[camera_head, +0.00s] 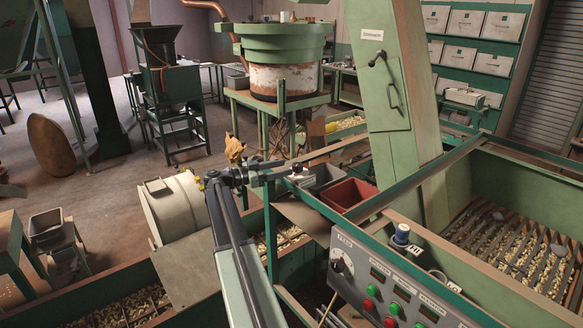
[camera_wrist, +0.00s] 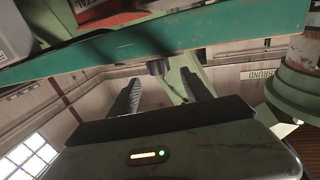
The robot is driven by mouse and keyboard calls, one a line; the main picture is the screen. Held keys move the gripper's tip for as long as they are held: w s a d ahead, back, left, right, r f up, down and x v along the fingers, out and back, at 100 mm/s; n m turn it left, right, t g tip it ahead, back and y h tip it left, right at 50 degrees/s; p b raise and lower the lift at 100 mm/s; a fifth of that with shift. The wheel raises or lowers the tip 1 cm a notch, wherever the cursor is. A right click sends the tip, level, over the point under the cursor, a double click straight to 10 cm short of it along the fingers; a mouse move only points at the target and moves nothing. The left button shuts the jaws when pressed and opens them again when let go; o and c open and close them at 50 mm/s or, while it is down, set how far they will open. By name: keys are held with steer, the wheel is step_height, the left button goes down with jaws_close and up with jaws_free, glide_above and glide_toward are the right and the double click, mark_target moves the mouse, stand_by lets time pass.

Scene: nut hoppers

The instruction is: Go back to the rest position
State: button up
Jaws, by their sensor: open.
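My gripper (camera_head: 287,171) is in the middle of the head view, at the end of my raised arm, pointing right. I cannot tell the exact gap from the fingertips to the beam.
A nut-filled trough (camera_head: 515,250) lies beyond. A cream drum (camera_head: 182,208) is left of my arm. Open floor (camera_head: 100,215) lies further left.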

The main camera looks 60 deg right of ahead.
steer(key=shift+w+a, duration=0.3)
steer(key=shift+a, duration=0.2)
